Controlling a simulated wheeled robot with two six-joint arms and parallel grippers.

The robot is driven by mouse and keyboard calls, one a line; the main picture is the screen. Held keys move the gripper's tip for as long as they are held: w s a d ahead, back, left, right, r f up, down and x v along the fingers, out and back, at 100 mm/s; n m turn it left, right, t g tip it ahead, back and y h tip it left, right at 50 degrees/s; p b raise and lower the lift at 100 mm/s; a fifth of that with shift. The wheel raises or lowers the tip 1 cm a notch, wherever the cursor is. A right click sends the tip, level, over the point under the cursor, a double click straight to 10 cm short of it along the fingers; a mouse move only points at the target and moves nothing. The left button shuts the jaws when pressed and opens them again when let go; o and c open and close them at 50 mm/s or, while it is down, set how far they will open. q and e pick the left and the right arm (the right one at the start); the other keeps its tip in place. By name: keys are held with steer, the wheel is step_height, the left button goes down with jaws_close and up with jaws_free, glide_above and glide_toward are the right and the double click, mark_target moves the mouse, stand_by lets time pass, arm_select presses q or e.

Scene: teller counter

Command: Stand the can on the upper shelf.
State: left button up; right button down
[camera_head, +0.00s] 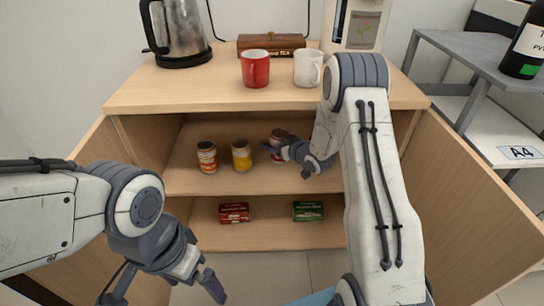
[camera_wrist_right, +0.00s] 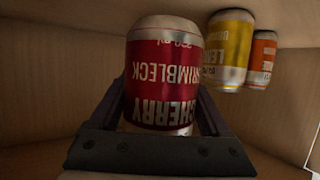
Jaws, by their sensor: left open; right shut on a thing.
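The can, red with a cherry label (camera_wrist_right: 162,85), is between the fingers of my right gripper (camera_wrist_right: 160,110), which is shut on it. In the head view the can (camera_head: 278,138) is inside the cabinet at the upper shelf (camera_head: 215,185), right of the other cans, and looks upright. Its base is partly hidden by my right gripper (camera_head: 283,153), so I cannot tell if it touches the shelf. My left gripper (camera_head: 194,280) is open and empty, low in front of the cabinet.
An orange-red can (camera_head: 207,158) and a yellow can (camera_head: 241,156) stand on the upper shelf. A red box (camera_head: 234,212) and a green box (camera_head: 308,211) lie on the lower shelf. Open doors (camera_head: 470,190) flank the cabinet. Mugs (camera_head: 255,68) and a kettle (camera_head: 178,30) stand on top.

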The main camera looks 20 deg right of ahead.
steer(key=shift+x, duration=1.05)
steer(key=shift+f, duration=0.35)
steer(key=shift+f+b, duration=1.05)
steer(key=shift+f, duration=0.75)
